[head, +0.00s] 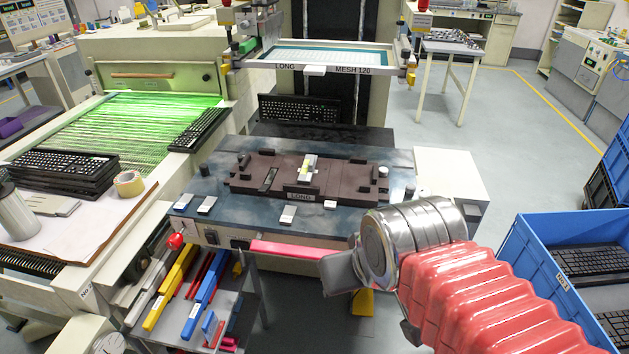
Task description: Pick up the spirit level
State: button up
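A small pale block with a yellow-green part (306,169), which looks like the spirit level, sits on the middle of the brown fixture (245,180) marked LONG. The fixture lies on the dark blue press table. My gripper (338,272) is in front of and below the table's front edge, well apart from the level. Its grey end shows beside my steel wrist, and a pink bar (295,249) extends left from there. I cannot tell whether the bar is part of the gripper or held by it. The finger opening is hidden.
A screen frame (345,70) marked MESH 120 hangs above the table, behind the fixture. Several small grey blocks lie along the table front. Stacked keyboards (62,172) stand left, and a blue crate (540,232) with keyboards stands right. A tool shelf (200,325) is below left.

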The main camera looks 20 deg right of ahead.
aim_at(308, 170)
jog(key=k, duration=0.9)
jog(key=z, duration=0.75)
jog(key=i, duration=1.8)
jog(key=u, duration=0.4)
